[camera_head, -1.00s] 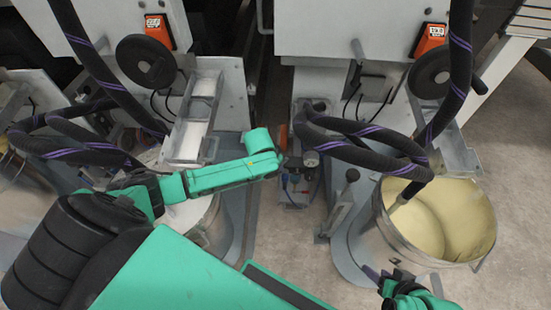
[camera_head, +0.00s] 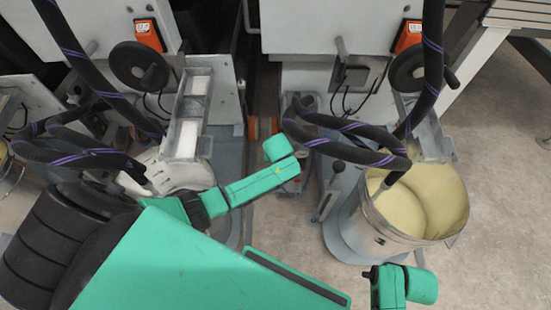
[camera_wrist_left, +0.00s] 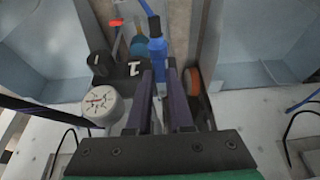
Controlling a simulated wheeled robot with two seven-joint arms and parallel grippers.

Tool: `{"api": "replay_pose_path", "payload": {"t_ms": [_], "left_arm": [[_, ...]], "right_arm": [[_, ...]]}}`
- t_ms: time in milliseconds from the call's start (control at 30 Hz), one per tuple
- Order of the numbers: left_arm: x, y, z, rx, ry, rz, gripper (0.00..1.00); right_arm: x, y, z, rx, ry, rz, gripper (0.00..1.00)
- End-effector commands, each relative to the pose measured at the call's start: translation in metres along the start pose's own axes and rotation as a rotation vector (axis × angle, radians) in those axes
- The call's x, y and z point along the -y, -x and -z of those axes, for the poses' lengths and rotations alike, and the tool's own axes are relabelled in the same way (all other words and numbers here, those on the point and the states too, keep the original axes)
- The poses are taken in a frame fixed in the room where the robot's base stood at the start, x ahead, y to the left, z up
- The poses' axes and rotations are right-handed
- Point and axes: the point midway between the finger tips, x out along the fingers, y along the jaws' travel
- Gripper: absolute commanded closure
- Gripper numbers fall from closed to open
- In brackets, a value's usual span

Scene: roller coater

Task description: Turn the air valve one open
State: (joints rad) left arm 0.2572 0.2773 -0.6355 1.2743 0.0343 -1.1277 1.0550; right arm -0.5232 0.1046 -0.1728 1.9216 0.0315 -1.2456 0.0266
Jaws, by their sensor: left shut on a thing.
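In the left wrist view my left gripper (camera_wrist_left: 160,86) has its two dark purple fingers around the lower part of a blue fitting (camera_wrist_left: 157,52), shut on it. A blue hose runs up from the fitting. A tag with the number 1 (camera_wrist_left: 135,69) sits just left of it, so I take the fitting to be air valve one. In the head view my green left arm (camera_head: 235,190) reaches over the gap between the two machines and hides the gripper and valve. My right arm shows at the bottom right; its jaws cannot be made out.
A white gauge (camera_wrist_left: 101,105) and a black knob (camera_wrist_left: 97,64) stand left of the valve, and an orange part (camera_wrist_left: 192,80) right. A bucket of yellow paint (camera_head: 416,209), black hoses (camera_head: 345,150) and a handwheel (camera_head: 420,72) crowd the right side.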

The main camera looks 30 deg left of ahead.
Motion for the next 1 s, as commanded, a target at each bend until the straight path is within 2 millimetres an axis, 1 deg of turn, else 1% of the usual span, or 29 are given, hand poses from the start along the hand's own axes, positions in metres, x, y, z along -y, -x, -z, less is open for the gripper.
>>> {"api": "replay_pose_path", "payload": {"t_ms": [500,533,567,600,900,1000], "left_arm": [[-0.0014,-0.0007,-0.0014,0.004,0.025,0.01,1.0],[-0.0015,-0.0007,-0.0014,0.003,0.025,0.01,0.77],[-0.0015,-0.0007,-0.0013,0.003,0.025,0.009,0.66],[-0.0015,-0.0006,-0.0012,0.003,0.025,0.009,0.5],[-0.0014,0.0001,-0.0001,0.001,0.024,0.009,0.5],[-0.0015,0.0044,0.0002,0.001,0.023,0.009,0.5]], "right_arm": [[-0.0004,-0.0032,-0.0014,0.002,0.0,-0.001,0.5],[-0.0003,-0.0032,-0.0014,0.002,0.0,-0.001,0.5],[-0.0003,-0.0032,-0.0014,0.002,0.0,-0.001,0.5],[-0.0003,-0.0031,-0.0014,0.002,0.0,-0.001,0.5],[-0.0002,-0.0026,-0.0011,0.001,0.0,-0.001,0.5],[-0.0005,-0.0016,-0.0002,-0.004,-0.001,-0.001,0.5]]}}
